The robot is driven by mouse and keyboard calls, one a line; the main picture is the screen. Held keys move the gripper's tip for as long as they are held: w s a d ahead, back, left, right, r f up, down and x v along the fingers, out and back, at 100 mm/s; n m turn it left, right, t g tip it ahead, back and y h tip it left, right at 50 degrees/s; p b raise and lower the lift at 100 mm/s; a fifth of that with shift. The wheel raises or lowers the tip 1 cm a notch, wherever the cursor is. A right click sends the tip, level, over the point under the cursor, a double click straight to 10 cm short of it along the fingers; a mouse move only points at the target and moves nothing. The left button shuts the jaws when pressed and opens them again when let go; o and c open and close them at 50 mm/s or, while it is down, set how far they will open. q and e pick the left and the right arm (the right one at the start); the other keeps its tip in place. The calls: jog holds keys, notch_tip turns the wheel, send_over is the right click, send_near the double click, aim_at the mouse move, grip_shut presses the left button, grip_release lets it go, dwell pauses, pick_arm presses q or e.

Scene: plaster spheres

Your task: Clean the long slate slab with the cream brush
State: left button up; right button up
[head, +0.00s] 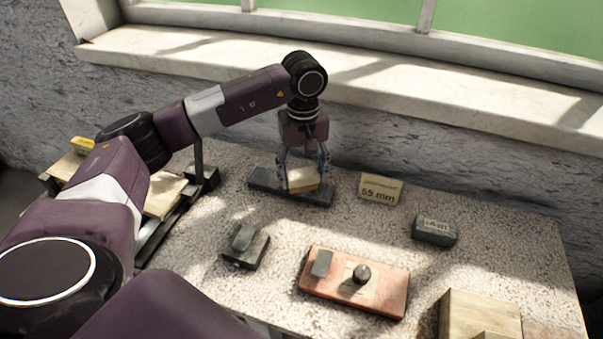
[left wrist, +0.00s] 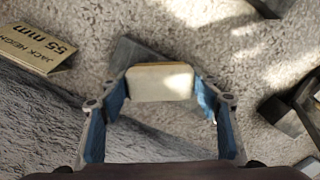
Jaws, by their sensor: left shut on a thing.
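The long slate slab (head: 265,181) is a dark, narrow bar lying on the speckled table near the wall. My left gripper (head: 303,176) points down over the slab's right half and is shut on the cream brush (head: 302,187). In the left wrist view the cream brush (left wrist: 160,83) sits between the blue-padded fingers, with the grey slate slab (left wrist: 133,53) beneath it. The brush's underside is hidden, so I cannot tell whether it touches the slab. My right gripper is not in view.
A "55 mm" card (head: 380,190) stands just right of the slab. A dark labelled block (head: 434,231), a red board (head: 340,293) with small parts, a dark block with a piece on it (head: 246,248) and a wooden box (head: 478,314) lie nearer. Speckled table between them is clear.

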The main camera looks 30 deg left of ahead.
pick_arm(q)
jog(key=shift+f+b, duration=0.5)
jog(key=shift+f, duration=0.1)
dwell(0.3)
jog(key=shift+w+d+r, duration=0.1)
jog(key=shift+w+d, duration=0.2)
jog(key=shift+w, duration=0.05)
jog(key=shift+w+d+b, duration=0.3)
jog(key=shift+w+d, duration=0.15)
jog(key=shift+s+a, duration=0.8)
jog(key=shift+s, duration=0.05)
jog(key=shift+s+a, duration=0.75)
jog(key=shift+d, duration=0.1)
